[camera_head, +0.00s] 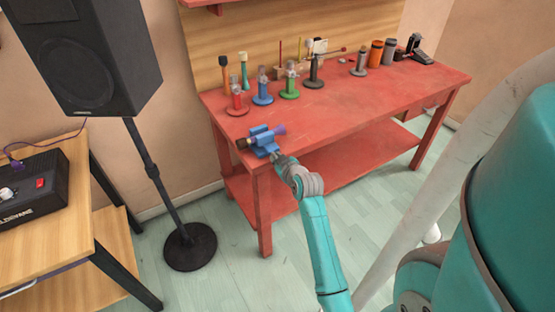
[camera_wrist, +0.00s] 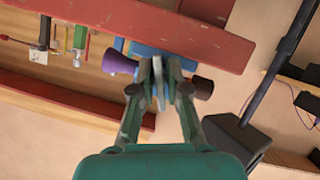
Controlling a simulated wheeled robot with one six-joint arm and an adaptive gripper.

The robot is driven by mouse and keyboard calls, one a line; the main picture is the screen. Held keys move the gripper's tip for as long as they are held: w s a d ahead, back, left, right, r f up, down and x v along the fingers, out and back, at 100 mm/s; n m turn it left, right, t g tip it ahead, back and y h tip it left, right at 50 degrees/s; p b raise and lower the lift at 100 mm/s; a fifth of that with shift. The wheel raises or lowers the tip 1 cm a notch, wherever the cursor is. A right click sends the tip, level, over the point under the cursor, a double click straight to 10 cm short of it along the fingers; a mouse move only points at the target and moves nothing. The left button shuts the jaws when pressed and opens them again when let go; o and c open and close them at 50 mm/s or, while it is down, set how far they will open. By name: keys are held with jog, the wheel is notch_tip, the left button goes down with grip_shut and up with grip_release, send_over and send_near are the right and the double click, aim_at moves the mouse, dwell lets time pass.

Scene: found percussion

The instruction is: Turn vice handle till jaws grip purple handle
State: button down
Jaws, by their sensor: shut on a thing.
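The blue vice (camera_head: 263,138) sits at the front left corner of the red workbench; part of its blue body shows behind my fingers in the wrist view (camera_wrist: 148,50). A flared purple handle (camera_head: 280,129) sticks out to the right of the vice, and to the left in the wrist view (camera_wrist: 117,63). A dark brown end (camera_wrist: 203,88) sticks out on the opposite side. My gripper (camera_head: 274,156) is at the front of the vice, its fingers (camera_wrist: 160,72) shut on a thin grey piece, seemingly the vice handle. The fingers hide whether the jaws touch the purple handle.
Red, blue, green and dark stands (camera_head: 289,92) are further back on the red workbench (camera_head: 350,106). Orange and grey cylinders (camera_head: 376,54) stand at its far right. A black speaker (camera_head: 90,60) on a stand and a wooden table (camera_head: 60,222) are to the left.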

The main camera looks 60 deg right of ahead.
jog(key=c, duration=1.4)
grip_release()
jog(key=shift+c, duration=0.2)
jog(key=shift+s+a, duration=0.1)
jog(key=v, duration=1.1)
jog(key=shift+s+a, duration=0.25)
jog(key=shift+a, duration=0.05)
jog(key=shift+r, duration=0.1)
